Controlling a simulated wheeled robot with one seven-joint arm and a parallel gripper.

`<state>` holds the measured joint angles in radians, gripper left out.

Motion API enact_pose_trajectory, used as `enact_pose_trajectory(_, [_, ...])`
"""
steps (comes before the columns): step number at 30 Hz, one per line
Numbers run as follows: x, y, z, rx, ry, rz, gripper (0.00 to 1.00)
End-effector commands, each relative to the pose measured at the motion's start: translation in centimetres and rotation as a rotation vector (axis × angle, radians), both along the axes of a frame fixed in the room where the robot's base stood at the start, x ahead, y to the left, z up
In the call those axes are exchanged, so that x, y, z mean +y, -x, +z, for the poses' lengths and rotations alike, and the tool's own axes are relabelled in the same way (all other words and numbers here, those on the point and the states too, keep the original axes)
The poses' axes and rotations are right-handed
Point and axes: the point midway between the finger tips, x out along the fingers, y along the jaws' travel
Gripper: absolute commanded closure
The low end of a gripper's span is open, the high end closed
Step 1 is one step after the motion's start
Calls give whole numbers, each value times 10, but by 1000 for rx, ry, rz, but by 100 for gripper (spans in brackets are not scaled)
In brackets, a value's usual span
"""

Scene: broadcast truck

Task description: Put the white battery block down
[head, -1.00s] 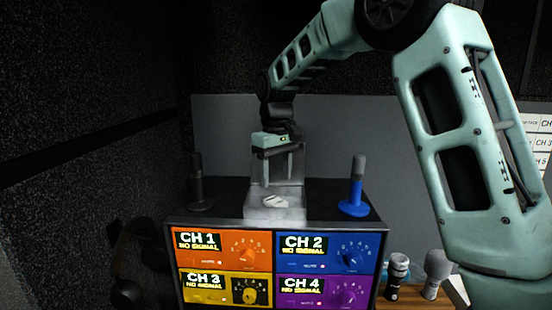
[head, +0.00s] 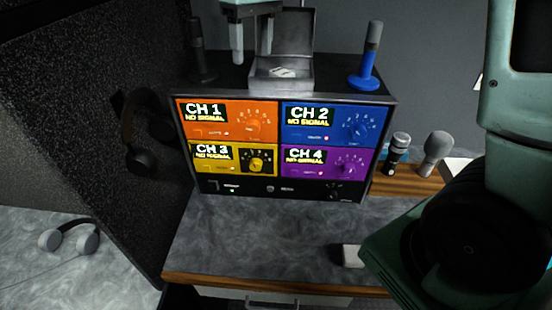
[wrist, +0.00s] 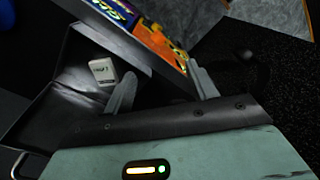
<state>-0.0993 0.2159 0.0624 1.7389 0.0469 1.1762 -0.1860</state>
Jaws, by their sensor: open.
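A small white block (head: 282,72) with dark marking lies flat in the open grey metal box (head: 282,84) on top of the channel rack. In the wrist view the white block (wrist: 103,70) shows inside the box, left of my fingers. My gripper (head: 252,55) is open, its fingers pointing down at the box's left side in the head view. In the wrist view my gripper (wrist: 162,72) has nothing between its fingers. Another whitish block (head: 352,256) sits on the grey counter, partly beside my arm. I cannot tell which white block is the battery.
The rack has orange CH 1 (head: 227,119), blue CH 2, yellow CH 3 and purple CH 4 panels. A blue microphone (head: 368,60) and a dark one (head: 200,50) flank the box. Two microphones stand right. Headphones (head: 70,238) lie left. The counter (head: 255,240) is mostly clear.

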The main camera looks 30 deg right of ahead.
Motion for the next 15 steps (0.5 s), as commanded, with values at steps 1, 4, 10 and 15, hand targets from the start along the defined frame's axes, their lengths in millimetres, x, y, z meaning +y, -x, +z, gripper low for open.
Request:
enact_pose_trajectory(1, [31, 30, -14, 5, -11, 53, 43])
enact_pose_trajectory(4, [77, 91, -43, 3, -26, 140, 43])
enact_pose_trajectory(10, [112, 208, -96, -4, -20, 276, 43])
enact_pose_trajectory(15, [107, 261, -121, -15, -3, 335, 43])
